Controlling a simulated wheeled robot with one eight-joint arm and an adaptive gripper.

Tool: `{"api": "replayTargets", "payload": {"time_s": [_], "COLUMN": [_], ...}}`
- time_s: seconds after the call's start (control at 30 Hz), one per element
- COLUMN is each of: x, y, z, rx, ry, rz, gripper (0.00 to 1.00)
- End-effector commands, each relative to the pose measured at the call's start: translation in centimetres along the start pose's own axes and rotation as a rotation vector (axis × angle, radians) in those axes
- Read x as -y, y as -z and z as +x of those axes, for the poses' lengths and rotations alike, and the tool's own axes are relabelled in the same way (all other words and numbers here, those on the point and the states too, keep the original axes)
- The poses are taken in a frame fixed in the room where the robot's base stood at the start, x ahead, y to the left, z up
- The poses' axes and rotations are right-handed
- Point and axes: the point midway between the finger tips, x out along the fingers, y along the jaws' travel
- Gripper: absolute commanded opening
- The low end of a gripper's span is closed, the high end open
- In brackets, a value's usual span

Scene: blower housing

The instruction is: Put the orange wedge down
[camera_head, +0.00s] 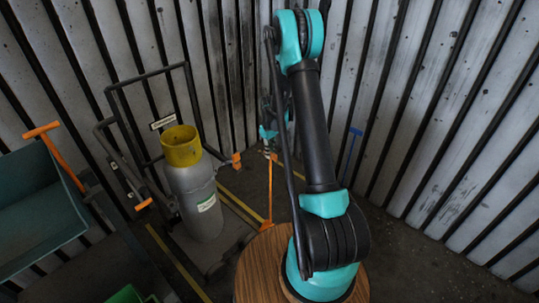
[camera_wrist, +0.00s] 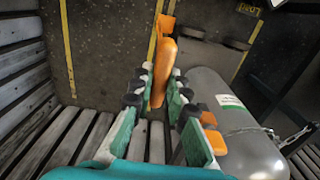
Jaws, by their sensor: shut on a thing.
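The orange wedge (camera_wrist: 161,78) is between the teal fingers of my gripper (camera_wrist: 163,86) in the wrist view. The black pads of the fingers press on its two sides. My gripper (camera_head: 268,133) also shows in the head view, small and partly hidden by my arm, near the corrugated wall. A thin orange strip (camera_head: 269,192) runs down below it to near the floor. I cannot tell how much of this strip is the wedge. In the wrist view more orange (camera_wrist: 165,24) shows beyond the wedge, and whether it is the same piece is unclear.
A grey gas cylinder (camera_head: 199,203) with a yellow collar stands in a dark trolley (camera_head: 119,110) left of my gripper. A teal bin (camera_head: 36,205) is at the far left. Yellow lines mark the dark floor. The floor at right (camera_head: 420,262) is clear.

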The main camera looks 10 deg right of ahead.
Motion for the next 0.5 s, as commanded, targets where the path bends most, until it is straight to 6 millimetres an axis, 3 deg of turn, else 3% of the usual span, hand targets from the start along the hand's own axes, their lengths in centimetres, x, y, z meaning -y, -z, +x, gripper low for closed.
{"api": "replayTargets", "payload": {"time_s": [0.2, 0.5], "x": [0.0, 0.0], "y": [0.0, 0.0], "z": [-1.6, -1.8], "rx": [0.0, 0.0], "ry": [0.0, 0.0], "rz": [0.0, 0.0], "gripper": [0.0, 0.0]}}
